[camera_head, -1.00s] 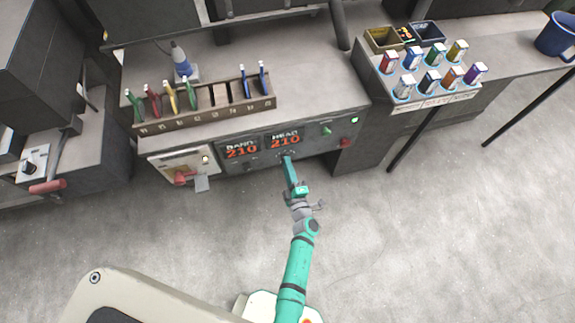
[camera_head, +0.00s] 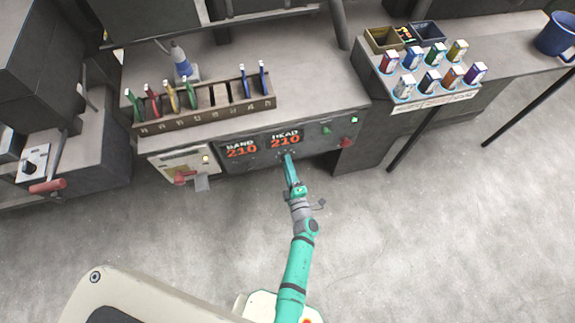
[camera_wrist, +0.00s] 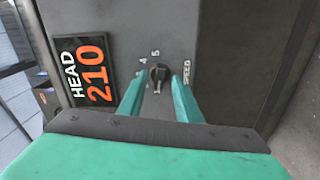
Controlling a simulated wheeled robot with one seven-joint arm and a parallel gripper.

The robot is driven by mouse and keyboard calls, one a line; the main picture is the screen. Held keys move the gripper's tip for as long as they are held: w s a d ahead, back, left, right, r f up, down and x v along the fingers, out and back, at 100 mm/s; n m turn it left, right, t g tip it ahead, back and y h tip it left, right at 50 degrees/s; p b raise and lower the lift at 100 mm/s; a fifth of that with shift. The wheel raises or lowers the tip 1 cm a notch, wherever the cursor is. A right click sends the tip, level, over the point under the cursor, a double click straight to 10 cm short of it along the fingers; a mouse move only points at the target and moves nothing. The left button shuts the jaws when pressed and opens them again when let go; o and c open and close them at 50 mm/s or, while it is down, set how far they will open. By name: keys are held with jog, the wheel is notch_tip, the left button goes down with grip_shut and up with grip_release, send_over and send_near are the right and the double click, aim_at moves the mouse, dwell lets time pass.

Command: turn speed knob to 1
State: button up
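The speed knob (camera_wrist: 159,74) is a small black dial on the dark panel, beside the printed word SPEED. My gripper (camera_wrist: 158,79) is open, with one teal finger on each side of the knob. A gap shows between fingers and knob, and I cannot tell if either touches. In the head view my gripper (camera_head: 289,160) reaches the machine's front panel below the HEAD display (camera_head: 284,139) and hides the knob.
The BAND display (camera_head: 241,149) also reads 210. A red handle (camera_head: 181,177) juts out left on the panel; a green button (camera_head: 326,128) and a red knob (camera_head: 346,142) are to the right. A tool rack (camera_head: 204,106) stands above. The floor in front is clear.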

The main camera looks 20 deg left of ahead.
jog(key=v, duration=1)
jog(key=shift+s+d, duration=0.3)
dwell(0.4)
jog(key=s+d+r+m+h, duration=0.5)
jog(key=s+r+m, duration=0.6)
jog(key=s+r, duration=0.1)
jog(key=s+d+r+m+h, duration=0.5)
jog(key=s+r+m, duration=0.7)
jog(key=s, duration=0.1)
jog(key=shift+s+d+r, duration=0.2)
jog(key=shift+s+d, duration=0.05)
jog(key=shift+s, duration=0.1)
jog(key=shift+a, duration=0.1)
